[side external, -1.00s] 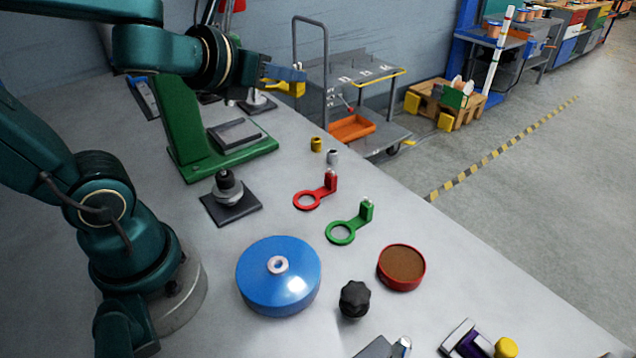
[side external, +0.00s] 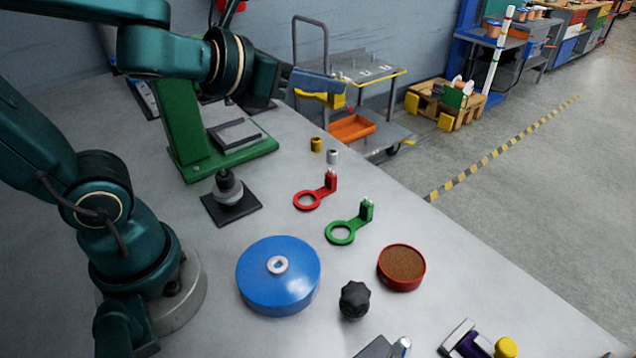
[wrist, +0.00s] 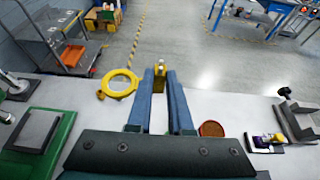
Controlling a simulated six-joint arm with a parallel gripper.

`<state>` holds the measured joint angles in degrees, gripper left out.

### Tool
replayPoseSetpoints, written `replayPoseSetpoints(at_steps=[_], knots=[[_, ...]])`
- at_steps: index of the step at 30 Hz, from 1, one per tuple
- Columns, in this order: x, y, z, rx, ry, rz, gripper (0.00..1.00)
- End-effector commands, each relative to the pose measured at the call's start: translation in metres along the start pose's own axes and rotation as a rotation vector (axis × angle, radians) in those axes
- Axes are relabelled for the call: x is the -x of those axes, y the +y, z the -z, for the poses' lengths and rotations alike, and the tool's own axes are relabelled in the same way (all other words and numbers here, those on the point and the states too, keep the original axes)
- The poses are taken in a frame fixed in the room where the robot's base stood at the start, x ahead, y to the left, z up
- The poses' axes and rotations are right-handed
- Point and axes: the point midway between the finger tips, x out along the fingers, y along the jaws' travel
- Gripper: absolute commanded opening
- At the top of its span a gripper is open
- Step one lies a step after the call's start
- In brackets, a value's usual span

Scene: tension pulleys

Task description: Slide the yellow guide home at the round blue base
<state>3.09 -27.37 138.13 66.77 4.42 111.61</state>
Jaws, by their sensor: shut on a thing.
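My gripper (side external: 318,84) is high over the far part of the table, shut on the yellow guide (side external: 335,99). In the wrist view the yellow guide's flat ring (wrist: 120,84) sticks out to the left of my gripper (wrist: 161,76), and its upright end shows between the fingertips. The round blue base (side external: 278,285) stands on the table at the front, a domed blue disc with a small pale ring on top. The guide is well apart from it. The blue base is not visible in the wrist view.
A black knob (side external: 355,300) and a round red-rimmed tin (side external: 401,268) stand nearby. A green stand (side external: 190,130) and a black plate with a post (side external: 230,205) are at left.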

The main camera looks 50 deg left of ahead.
Motion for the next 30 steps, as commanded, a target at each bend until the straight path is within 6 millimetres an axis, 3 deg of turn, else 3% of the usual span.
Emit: replayPoseSetpoints(at_steps=[10, 17, 23, 30], knots=[[0.002, -0.003, -0.016, 0.026, -0.001, -0.065, 0.0], [0.006, 0.009, -0.027, 0.086, 0.0, -0.209, 0.0], [0.001, 0.05, -0.018, 0.203, 0.006, -0.516, 0.0], [-0.01, 0.103, 0.009, 0.353, 0.006, -0.88, 0.0]])
